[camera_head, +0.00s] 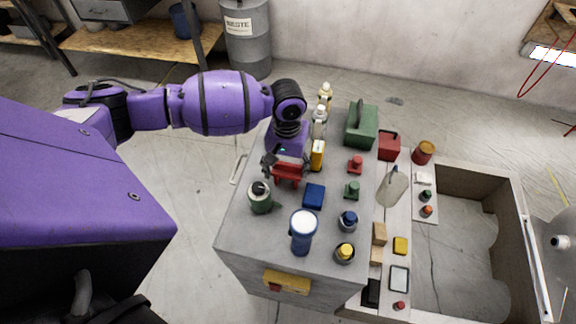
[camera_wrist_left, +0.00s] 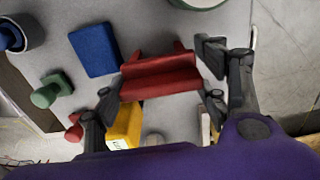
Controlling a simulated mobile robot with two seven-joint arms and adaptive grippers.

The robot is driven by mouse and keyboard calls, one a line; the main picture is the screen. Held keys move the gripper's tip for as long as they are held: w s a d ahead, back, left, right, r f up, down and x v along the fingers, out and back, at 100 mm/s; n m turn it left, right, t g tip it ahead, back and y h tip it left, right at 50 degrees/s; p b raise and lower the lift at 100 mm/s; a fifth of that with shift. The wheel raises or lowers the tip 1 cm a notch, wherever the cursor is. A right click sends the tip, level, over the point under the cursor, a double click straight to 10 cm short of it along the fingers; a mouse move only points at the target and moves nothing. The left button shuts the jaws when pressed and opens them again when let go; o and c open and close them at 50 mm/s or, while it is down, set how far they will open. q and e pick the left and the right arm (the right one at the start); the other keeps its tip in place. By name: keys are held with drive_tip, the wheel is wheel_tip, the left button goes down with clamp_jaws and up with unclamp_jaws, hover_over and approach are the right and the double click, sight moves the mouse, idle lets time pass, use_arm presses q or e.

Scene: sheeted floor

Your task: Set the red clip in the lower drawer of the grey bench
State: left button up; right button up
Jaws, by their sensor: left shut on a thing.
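The red clip (camera_head: 287,172) is at the back left of the grey bench (camera_head: 255,235), over its top. My left gripper (camera_head: 284,160) is shut on it; in the left wrist view the clip (camera_wrist_left: 158,78) lies between the dark fingers (camera_wrist_left: 160,82). I cannot tell whether the clip touches the bench top. The bench's front face carries a yellow plate (camera_head: 287,282) with a red mark. I cannot make out the lower drawer clearly. My right gripper is not in view.
Bottles, a green box (camera_head: 361,124) and small knobs crowd the right. An open, pale-rimmed enclosure (camera_head: 519,225) lies right.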

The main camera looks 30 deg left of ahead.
use_arm(q)
drive_tip(key=shift+f, duration=0.2)
drive_tip(key=o, duration=1.3)
drive_tip(key=shift+c, duration=0.2)
